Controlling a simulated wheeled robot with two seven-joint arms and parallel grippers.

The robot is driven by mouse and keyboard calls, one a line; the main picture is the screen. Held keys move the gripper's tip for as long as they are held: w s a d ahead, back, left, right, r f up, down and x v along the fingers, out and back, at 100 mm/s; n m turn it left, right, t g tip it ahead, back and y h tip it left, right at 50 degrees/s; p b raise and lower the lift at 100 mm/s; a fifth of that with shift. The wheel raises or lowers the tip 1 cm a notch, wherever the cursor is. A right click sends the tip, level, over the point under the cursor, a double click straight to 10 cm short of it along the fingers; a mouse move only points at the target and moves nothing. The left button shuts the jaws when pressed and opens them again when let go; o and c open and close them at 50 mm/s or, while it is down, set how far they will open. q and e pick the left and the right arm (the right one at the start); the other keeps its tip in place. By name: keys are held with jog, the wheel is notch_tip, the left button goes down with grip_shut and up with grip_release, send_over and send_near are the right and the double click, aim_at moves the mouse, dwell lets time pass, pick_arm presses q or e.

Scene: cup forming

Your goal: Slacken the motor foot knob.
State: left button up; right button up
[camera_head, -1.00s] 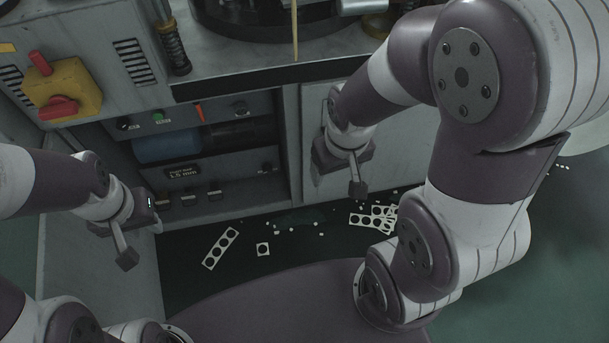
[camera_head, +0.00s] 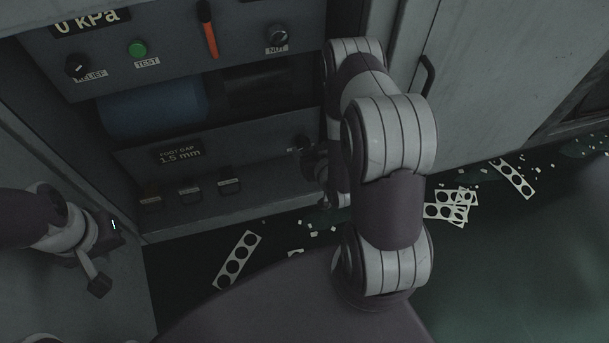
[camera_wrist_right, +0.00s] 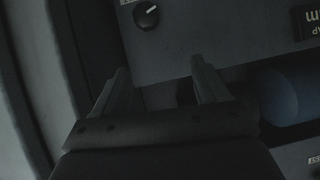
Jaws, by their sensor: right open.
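The motor foot knob (camera_head: 299,143) is small, dark and round, at the right end of the lower panel with the FOOT GAP display (camera_head: 177,152), which reads 1.5 mm. In the right wrist view, the knob (camera_wrist_right: 146,15) has a pale pointer line and sits beyond my fingertips, apart from them. My right gripper (camera_wrist_right: 160,76) is open, with nothing between its fingers. In the head view it is mostly hidden behind my right arm, close to the panel's right end. My left gripper (camera_head: 98,286) hangs at the far left, away from the knob; its jaws are unclear.
A blue motor cylinder (camera_head: 153,108) lies in the recess above the panel. Several small switches (camera_head: 190,191) line the panel's lower part. Above are a RELIEF knob (camera_head: 77,66), a green TEST button (camera_head: 138,49) and a NUT knob (camera_head: 278,38). Punched strips (camera_head: 237,259) litter the floor.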

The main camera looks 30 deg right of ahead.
jog(key=m+t+b, duration=0.1)
jog(key=t+b, duration=0.1)
send_near(304, 146)
jog(key=s+a, duration=0.1)
jog(key=s, duration=0.2)
jog(key=h, duration=0.1)
jog(key=b+x, duration=0.2)
jog(key=x, duration=0.1)
jog(key=b+x, duration=0.2)
jog(key=x, duration=0.2)
jog(key=b+x, duration=0.2)
jog(key=x, duration=0.2)
jog(key=shift+w+r, duration=0.2)
jog(key=shift+r, duration=0.1)
jog(key=shift+w+b, duration=0.4)
jog(key=shift+w, duration=0.1)
pick_arm(q)
notch_tip(304, 146, down, 12)
jog(key=shift+r, duration=0.2)
pick_arm(e)
jog(key=c, duration=1.1)
